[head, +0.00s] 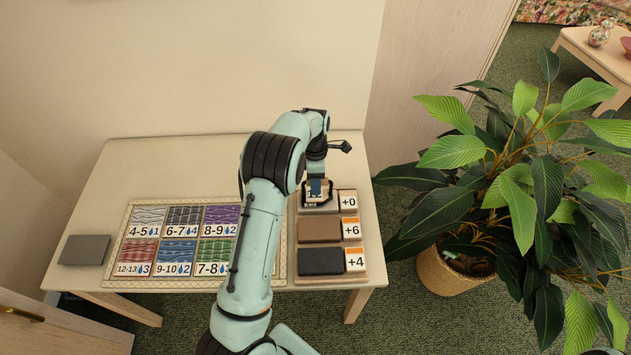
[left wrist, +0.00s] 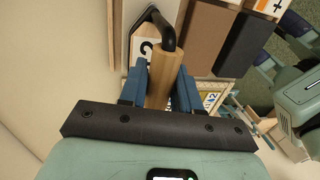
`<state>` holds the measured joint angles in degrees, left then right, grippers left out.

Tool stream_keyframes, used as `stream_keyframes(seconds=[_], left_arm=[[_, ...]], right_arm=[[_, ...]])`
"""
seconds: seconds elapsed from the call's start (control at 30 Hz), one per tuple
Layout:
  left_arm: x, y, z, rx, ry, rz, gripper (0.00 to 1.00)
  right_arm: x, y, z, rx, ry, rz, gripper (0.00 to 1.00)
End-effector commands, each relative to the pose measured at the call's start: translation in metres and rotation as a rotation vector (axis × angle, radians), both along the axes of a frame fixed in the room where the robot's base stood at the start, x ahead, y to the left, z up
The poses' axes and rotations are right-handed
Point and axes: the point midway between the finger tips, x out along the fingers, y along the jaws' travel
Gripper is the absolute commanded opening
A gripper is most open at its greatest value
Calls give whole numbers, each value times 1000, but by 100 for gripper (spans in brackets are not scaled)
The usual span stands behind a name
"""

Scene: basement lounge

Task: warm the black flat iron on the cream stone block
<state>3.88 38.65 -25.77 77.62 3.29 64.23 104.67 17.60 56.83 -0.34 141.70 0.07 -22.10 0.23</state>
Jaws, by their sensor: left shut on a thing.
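My left gripper (head: 316,187) is shut on the wooden handle of the black flat iron (head: 317,203). In the left wrist view, the handle (left wrist: 163,88) stands between the blue fingers (left wrist: 160,90), with a bent black rod at its end. A pale marked label (left wrist: 145,46) shows beyond it. The iron is over the cream stone block's place at the top of the right-hand board, beside the +0 label (head: 348,202). The iron and gripper hide most of that block. I cannot tell whether the iron touches it. My right gripper is not in view.
On the board, a brown block (head: 318,230) lies beside +6 and a dark block (head: 320,262) beside +4. A mat (head: 112,278) with several coloured numbered cards lies left. A grey slab (head: 84,250) lies far left. A plant (head: 470,205) stands right of the table.

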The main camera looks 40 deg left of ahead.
Motion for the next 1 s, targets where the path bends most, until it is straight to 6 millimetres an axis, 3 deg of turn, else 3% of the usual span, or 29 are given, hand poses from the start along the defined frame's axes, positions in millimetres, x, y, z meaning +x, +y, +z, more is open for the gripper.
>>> stream_keyframes(seconds=[0.6, 1.0], left_arm=[[1, 0, 57, 0, -2, -1, 0], [0, 0, 59, 0, 0, 0, 0]], right_arm=[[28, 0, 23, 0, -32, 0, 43], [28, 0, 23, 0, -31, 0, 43]])
